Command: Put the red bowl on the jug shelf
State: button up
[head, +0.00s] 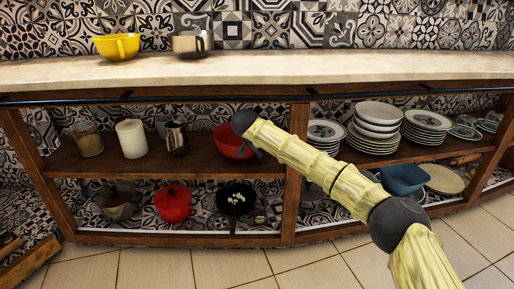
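The red bowl (226,146) is at the right end of the upper left shelf (110,164), near the middle wooden post. A shiny metal jug (176,138) stands on that same shelf, to the left of the bowl. My arm reaches in from the lower right, and my gripper (247,151) is at the bowl's right side. The gripper is small and dark, and part of it is hidden behind my arm. I cannot tell whether its fingers are closed on the rim, or whether the bowl rests on the shelf or hangs just above it.
A white canister (131,139) and a glass jar (88,139) stand left of the jug. Below are a red pot (173,204) and a black pan (236,199). Plate stacks (376,127) fill the right compartment.

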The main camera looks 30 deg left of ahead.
jog(key=shift+s+r, duration=0.1)
jog(key=shift+r, duration=0.15)
jog(key=p+v, duration=0.5)
jog(key=v, duration=0.6)
jog(key=shift+s+r, duration=0.2)
jog(key=shift+d, duration=0.1)
